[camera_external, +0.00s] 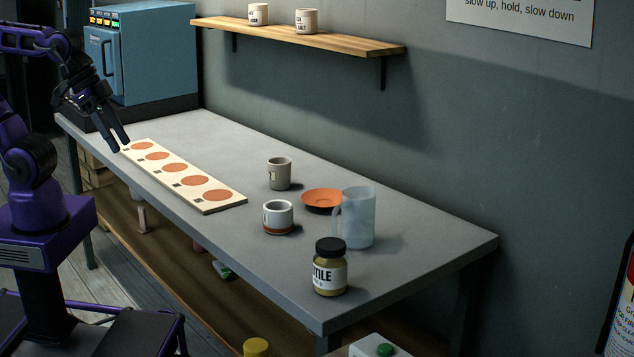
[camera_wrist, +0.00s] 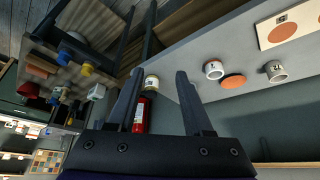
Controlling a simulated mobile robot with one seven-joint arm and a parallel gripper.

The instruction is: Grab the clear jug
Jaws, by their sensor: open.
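The clear jug (camera_external: 358,218) stands upright on the grey table toward its right end, its handle facing left. In the wrist view I cannot make out the jug; my finger may cover it. My gripper (camera_external: 121,147) is open and empty, at the left end of the table near the end of the test-tile board, far from the jug. Its two spread fingers also show in the wrist view (camera_wrist: 160,73).
Near the jug are an orange saucer (camera_external: 321,199), a white mug (camera_external: 278,218), a grey mug (camera_external: 279,174) and a black-lidded jar (camera_external: 330,268). The board (camera_external: 222,203) lies along the front. A shelf (camera_external: 300,36) is on the wall; a blue kiln (camera_external: 150,55) stands far left.

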